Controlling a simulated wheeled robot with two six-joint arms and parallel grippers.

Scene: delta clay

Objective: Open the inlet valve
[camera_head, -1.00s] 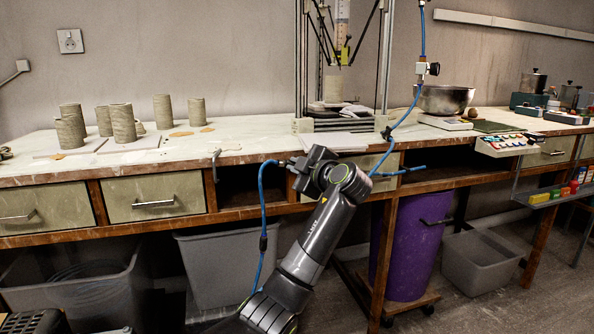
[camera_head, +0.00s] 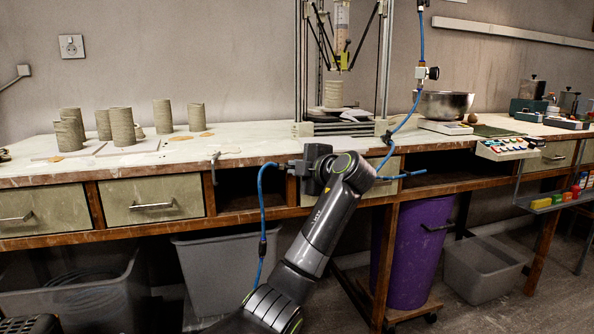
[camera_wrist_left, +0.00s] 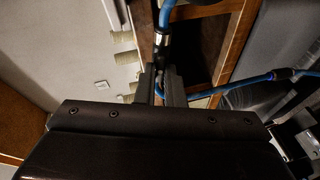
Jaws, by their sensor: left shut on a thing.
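The inlet valve (camera_wrist_left: 162,45) shows in the left wrist view as a metal fitting on the blue hose at the bench's front edge. My left gripper (camera_wrist_left: 160,86) is shut at its near end, on what looks like the small dark valve handle, which the fingers mostly hide. In the head view my left gripper (camera_head: 296,168) is at the bench front, beside the top of the hanging blue hose (camera_head: 262,210). The valve is too small and covered there to read its handle angle. My right gripper is not in view.
Several clay cylinders (camera_head: 122,126) stand on the bench (camera_head: 240,139) at left. A printer frame (camera_head: 384,70) stands behind my gripper, with another fitting (camera_head: 427,72) on the upper blue hose. Drawers (camera_head: 150,200) and a purple bin (camera_head: 415,250) are below.

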